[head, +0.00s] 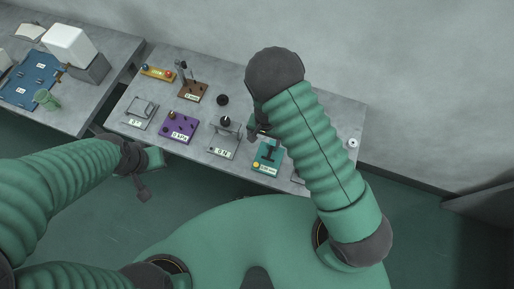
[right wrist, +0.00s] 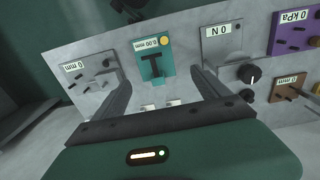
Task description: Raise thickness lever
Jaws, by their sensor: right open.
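The likely thickness lever is a black T-shaped lever (right wrist: 152,66) on a teal panel (right wrist: 139,46) with a mm readout and a yellow button. The same teal panel (head: 261,166) shows in the head view near the table's front edge, partly beside my right arm. My right gripper (head: 257,130) hangs over the table close to this panel. In the right wrist view its two fingers (right wrist: 160,80) are spread, with the lever beyond and between them, and nothing held. My left gripper (head: 148,172) is off the table's front left; its jaw state is unclear.
A grey "0 N" panel (right wrist: 217,44) and a grey "0 mm" panel (right wrist: 88,77) flank the teal one. A purple panel (head: 178,127), a brown panel (head: 192,92) and a yellow button box (head: 158,73) stand further left. A second table (head: 105,47) holds a blue board (head: 32,78).

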